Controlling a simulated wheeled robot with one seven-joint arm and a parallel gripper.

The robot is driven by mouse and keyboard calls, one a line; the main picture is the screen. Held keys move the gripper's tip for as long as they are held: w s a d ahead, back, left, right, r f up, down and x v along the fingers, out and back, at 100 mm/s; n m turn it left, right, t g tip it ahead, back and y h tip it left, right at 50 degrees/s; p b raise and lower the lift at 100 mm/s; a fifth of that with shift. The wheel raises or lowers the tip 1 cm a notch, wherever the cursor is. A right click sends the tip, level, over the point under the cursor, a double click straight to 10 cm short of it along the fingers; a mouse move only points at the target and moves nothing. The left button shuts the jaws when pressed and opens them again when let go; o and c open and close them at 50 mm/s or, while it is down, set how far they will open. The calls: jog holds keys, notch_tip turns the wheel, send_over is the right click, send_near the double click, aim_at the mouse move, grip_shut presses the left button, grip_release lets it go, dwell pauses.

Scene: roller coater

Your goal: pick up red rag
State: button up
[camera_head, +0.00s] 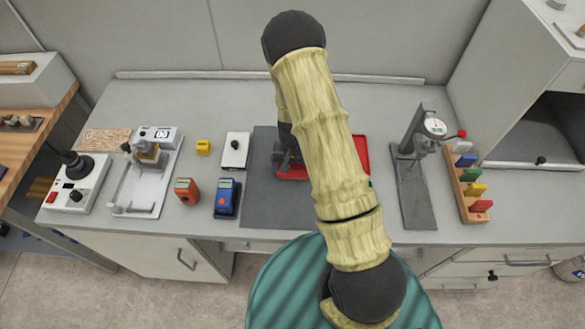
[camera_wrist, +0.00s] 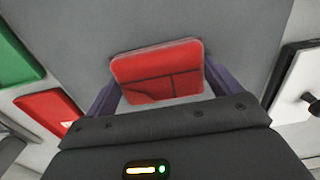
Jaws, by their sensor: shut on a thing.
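The red rag (camera_wrist: 157,72) is a flat, rounded red piece between the two fingers of my gripper (camera_wrist: 158,88) in the wrist view. Thin dark lines cross its face. My gripper is shut on it, with a finger at each side. In the head view my gripper (camera_head: 284,158) is low over the dark grey mat (camera_head: 262,205). Red (camera_head: 293,174) shows just below it. My arm hides part of this area. I cannot tell whether the rag still touches the mat.
Another red item (camera_wrist: 45,112) and a green item (camera_wrist: 12,55) lie left in the wrist view. A white box with a black knob (camera_head: 235,150) is left of the mat; a dial gauge stand (camera_head: 417,190) and a rack of coloured blocks (camera_head: 465,185) are right.

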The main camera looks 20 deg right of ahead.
aim_at(292, 167)
notch_tip(292, 167, up, 10)
jog(key=b, duration=0.2)
dwell(0.4)
dwell(0.6)
